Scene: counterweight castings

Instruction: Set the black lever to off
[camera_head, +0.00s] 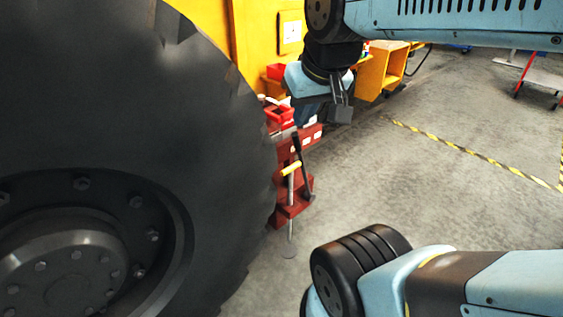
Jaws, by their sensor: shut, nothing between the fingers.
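A black lever (302,165) stands just right of the huge tyre, in front of dark red castings. Its dark handle end is at the top, and it leans slightly, its lower end to the right. A thin grey post with a yellow crosspiece (291,169) stands close beside it on a small round foot. I cannot read any on or off marking. My gripper (340,113) is shut and empty. In the picture it is above and to the right of the lever's top, apart from it.
A huge black tyre (190,110) fills the left side. Dark red castings (290,200) and red bins (279,114) stand beside it, near yellow cabinets (378,70). Clear grey floor (400,180) lies to the right, crossed by yellow-black tape (470,152).

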